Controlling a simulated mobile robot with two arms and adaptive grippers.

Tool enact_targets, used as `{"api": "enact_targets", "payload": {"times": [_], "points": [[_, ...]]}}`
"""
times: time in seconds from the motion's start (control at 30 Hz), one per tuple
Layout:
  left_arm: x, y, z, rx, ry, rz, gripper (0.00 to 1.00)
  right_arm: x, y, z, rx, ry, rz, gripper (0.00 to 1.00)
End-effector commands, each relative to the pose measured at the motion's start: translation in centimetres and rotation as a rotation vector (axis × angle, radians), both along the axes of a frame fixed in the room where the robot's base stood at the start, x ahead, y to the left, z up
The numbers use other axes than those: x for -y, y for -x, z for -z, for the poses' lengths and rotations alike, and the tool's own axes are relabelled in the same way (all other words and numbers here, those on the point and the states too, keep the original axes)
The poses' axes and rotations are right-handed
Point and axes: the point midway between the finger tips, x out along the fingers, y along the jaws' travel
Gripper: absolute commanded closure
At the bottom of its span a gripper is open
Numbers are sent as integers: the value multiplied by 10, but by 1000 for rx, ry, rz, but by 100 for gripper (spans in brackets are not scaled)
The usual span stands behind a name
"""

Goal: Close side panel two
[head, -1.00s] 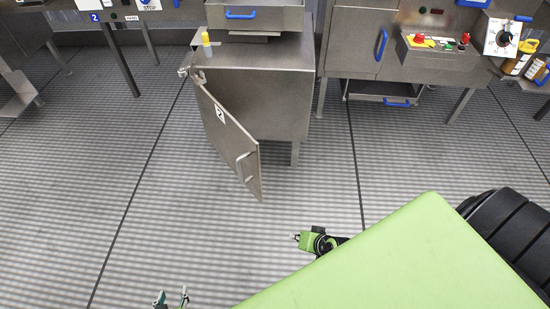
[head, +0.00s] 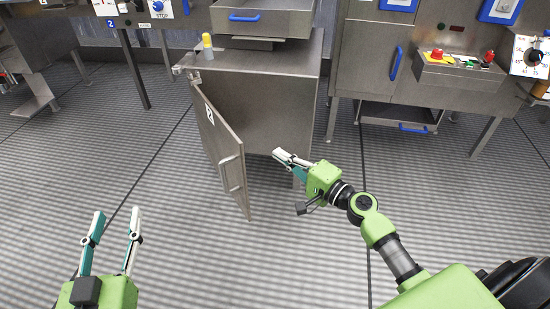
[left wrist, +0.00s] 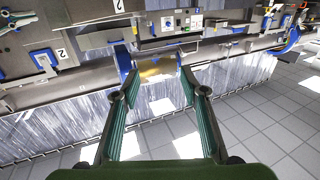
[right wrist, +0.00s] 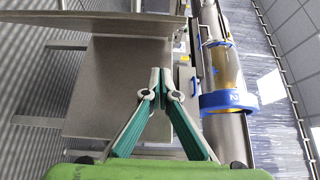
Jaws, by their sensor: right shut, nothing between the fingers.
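Side panel two (head: 219,140) is a grey metal door with a "2" label and a bar handle (head: 231,174). It hangs ajar, swung out from the front of a metal cabinet (head: 260,100), hinged at the cabinet's left edge. My right gripper (head: 279,155) is shut and empty, to the right of the door's free edge and apart from it. In the right wrist view its fingertips (right wrist: 160,75) meet in front of a grey metal surface. My left gripper (head: 117,213) is open and empty at lower left, left of the door. It also shows open in the left wrist view (left wrist: 158,90).
A yellow-capped shaker (head: 207,48) stands on the cabinet top by the hinge corner. A machine with a control panel (head: 460,63) stands to the right.

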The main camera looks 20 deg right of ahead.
Motion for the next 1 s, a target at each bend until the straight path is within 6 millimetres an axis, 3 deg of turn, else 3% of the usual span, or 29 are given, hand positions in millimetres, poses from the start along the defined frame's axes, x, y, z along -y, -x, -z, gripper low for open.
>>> {"api": "enact_targets", "payload": {"times": [0.43,0.7,1.0], "points": [[0,0,-1,9,2,0,60,-33,-81,-1,1,3,0,100],[-8,7,42,-194,-49,-13,60,-62,-73,0,-2,2,-1,100],[-11,11,58,-264,-67,-17,60,-71,-71,1,-2,3,0,100]]}}
